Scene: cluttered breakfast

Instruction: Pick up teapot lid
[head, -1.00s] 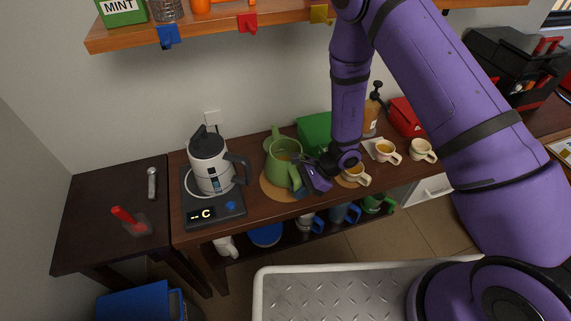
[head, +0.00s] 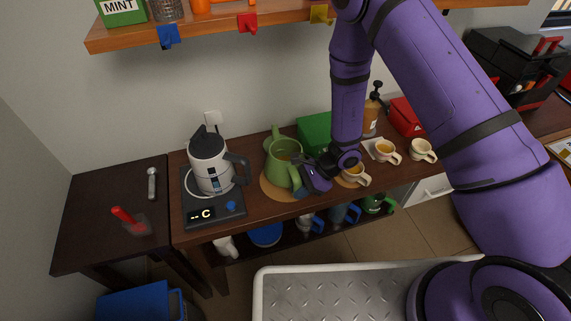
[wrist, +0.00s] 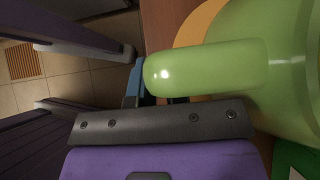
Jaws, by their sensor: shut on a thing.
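The green teapot (head: 279,174) stands upright on a round tan mat (head: 268,188). Its top is open, with brownish liquid inside. A green rounded piece (head: 267,144) shows behind the teapot at left; it may be the lid, but I cannot tell for sure. My gripper (head: 301,167) is at the right side of the teapot, shut on its handle (head: 296,178). In the wrist view the green handle (wrist: 205,66) fills the middle, beyond the dark bar of my gripper. The handle hides most of the fingertips.
A kettle (head: 208,168) on a black base (head: 204,209) stands to the left. Cream cups (head: 354,178) stand to the right, with a green box (head: 314,130) behind. Mugs sit on the lower shelf. A wall shelf (head: 205,31) hangs above.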

